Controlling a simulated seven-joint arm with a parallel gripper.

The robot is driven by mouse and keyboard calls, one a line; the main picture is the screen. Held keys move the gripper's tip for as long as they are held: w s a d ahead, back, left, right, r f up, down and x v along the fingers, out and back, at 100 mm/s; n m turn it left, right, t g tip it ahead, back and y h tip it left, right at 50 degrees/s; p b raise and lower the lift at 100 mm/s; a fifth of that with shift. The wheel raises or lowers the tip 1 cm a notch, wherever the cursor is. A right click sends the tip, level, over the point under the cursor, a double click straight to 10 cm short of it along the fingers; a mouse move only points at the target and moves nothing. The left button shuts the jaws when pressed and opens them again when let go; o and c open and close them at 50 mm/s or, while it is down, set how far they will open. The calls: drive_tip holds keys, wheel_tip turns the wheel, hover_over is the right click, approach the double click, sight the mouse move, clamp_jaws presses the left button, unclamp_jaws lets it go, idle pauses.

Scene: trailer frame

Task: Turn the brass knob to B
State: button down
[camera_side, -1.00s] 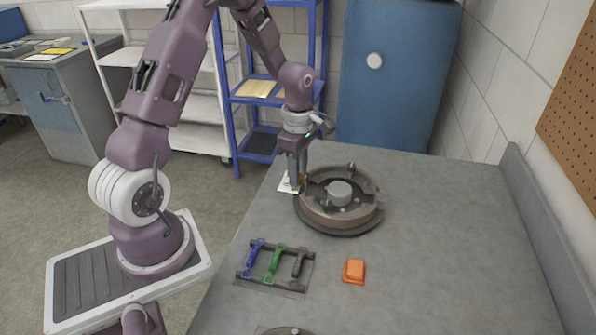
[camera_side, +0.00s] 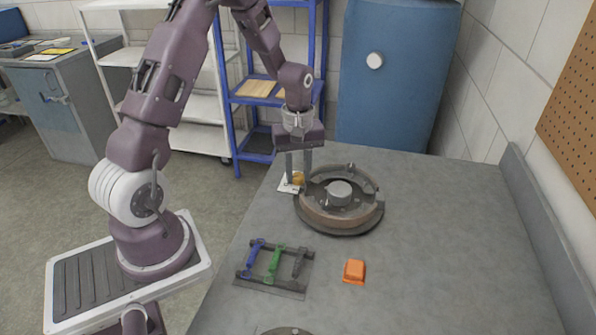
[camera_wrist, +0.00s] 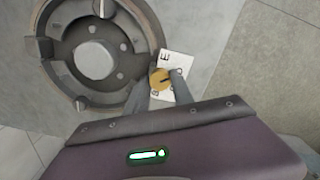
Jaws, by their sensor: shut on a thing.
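The brass knob (camera_wrist: 160,78) sits on a white card (camera_wrist: 178,62) with black letters around it. A dark line shows on the knob's face, pointing right in the wrist view. An E is readable at the card's upper part; the other letters are partly covered or too small to tell. In the side view the knob (camera_side: 298,179) is a small yellow spot on the card (camera_side: 285,187), left of a round drum. My gripper (camera_wrist: 160,83) is shut on the knob, one finger on each side. It also shows in the side view (camera_side: 298,180), pointing down.
The brake drum assembly (camera_side: 363,217) stands close to the right of my fingers. A rack with blue, green and dark handles (camera_side: 273,264) and an orange block (camera_side: 354,271) lie nearer the front. The table's right side is clear.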

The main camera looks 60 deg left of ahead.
drive_tip(key=m, duration=1.4)
drive_tip(key=shift+m, duration=0.4)
drive_tip(key=m, duration=1)
drive_tip(key=c, duration=1.1)
unclamp_jaws()
